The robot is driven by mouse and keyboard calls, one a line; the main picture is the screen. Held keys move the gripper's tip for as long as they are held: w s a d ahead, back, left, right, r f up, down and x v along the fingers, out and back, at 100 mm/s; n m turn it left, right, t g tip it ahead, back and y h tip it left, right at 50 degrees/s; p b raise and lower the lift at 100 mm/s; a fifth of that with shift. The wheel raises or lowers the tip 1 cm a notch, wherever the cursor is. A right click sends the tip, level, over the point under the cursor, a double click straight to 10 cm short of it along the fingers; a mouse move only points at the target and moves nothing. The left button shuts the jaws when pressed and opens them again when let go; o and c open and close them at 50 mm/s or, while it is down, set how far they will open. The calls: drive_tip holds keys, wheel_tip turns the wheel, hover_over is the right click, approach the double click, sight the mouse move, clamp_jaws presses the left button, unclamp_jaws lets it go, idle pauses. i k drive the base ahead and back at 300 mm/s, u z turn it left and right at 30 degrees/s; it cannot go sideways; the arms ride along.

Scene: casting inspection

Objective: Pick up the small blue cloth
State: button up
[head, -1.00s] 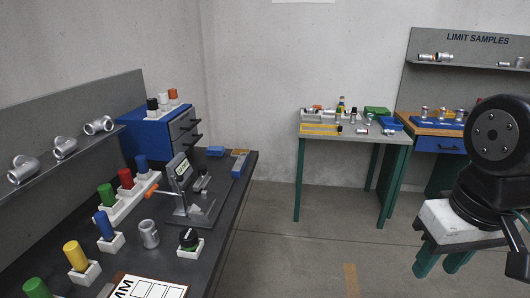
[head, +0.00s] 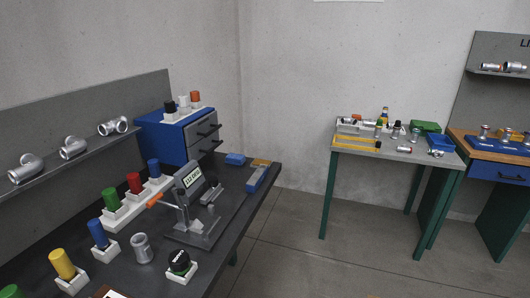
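A small flat blue item (head: 235,159) lies at the far end of the dark bench in the head view, close to the blue drawer unit. It may be the small blue cloth, but it is too small here to tell cloth from a solid block. A second blue piece (head: 257,178), longer and partly grey, lies in front of it to the right. Another blue item (head: 440,143) on the small table at the back right looks like a tray with metal parts. My gripper is out of view.
The dark bench (head: 225,235) holds a gauge stand (head: 193,195), coloured cylinders in white blocks, a loose metal fitting (head: 142,248) and a blue drawer unit (head: 165,140). The floor (head: 330,265) between the bench and the green-legged table (head: 400,152) is clear.

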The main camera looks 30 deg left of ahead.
sight(234, 158)
drive_tip(key=z, duration=0.1)
drive_tip(key=i, duration=1.8)
drive_tip(key=u, duration=0.75)
drive_tip(key=i, duration=0.95)
drive_tip(key=u, duration=1.5)
drive_tip(key=i, duration=0.65)
drive_tip(key=u, duration=0.45)
